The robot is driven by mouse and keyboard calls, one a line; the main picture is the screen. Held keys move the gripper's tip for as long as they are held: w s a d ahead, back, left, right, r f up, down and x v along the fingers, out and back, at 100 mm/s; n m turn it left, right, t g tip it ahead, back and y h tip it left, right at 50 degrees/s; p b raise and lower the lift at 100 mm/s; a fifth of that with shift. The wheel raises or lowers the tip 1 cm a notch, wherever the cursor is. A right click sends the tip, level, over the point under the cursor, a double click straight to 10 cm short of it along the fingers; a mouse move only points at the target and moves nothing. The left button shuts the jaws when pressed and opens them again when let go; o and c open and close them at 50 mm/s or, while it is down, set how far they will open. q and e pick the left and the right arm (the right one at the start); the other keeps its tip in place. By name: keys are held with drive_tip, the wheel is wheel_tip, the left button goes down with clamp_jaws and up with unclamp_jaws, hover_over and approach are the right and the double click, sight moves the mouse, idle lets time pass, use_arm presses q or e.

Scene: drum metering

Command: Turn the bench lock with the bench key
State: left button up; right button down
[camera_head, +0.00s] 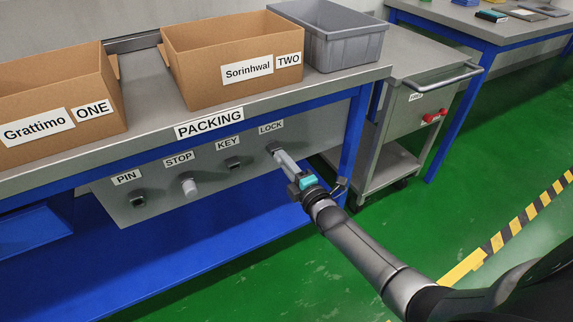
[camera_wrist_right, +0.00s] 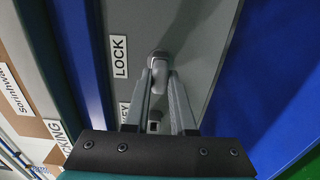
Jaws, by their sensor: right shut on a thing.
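The bench lock (camera_head: 271,147) is at the right end of the grey panel under the bench, below the LOCK label. My right gripper (camera_head: 281,156) reaches it from the lower right. In the right wrist view, my gripper (camera_wrist_right: 160,84) has its two fingers closed on a small grey piece, the bench key (camera_wrist_right: 159,76), at the face of the lock (camera_wrist_right: 158,57). The key's tip is hidden, and its turn angle cannot be told. The holder under the KEY label (camera_head: 233,162) looks dark and empty. My left gripper is not in view.
On the same panel are a dark PIN socket (camera_head: 138,200) and a pale STOP knob (camera_head: 189,187). Two cardboard boxes (camera_head: 235,45) and a grey bin (camera_head: 345,46) stand on the bench above. A grey cart (camera_head: 400,120) and the blue bench leg (camera_head: 354,130) are close on the right.

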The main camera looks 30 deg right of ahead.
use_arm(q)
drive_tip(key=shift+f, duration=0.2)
use_arm(e)
drive_tip(key=shift+w, duration=0.35)
drive_tip(key=c, duration=0.7)
unclamp_jaws()
use_arm(q)
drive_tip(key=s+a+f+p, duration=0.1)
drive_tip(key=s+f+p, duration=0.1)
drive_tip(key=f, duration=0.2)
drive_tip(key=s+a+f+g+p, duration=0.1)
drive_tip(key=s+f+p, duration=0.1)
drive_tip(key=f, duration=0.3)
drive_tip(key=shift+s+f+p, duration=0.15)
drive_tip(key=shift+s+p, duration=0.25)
drive_tip(key=shift+p, duration=0.45)
use_arm(e)
drive_tip(key=shift+s+d, duration=0.15)
drive_tip(key=shift+s, duration=3.65)
drive_tip(key=shift+s+d, duration=0.1)
drive_tip(key=shift+s, duration=3.7)
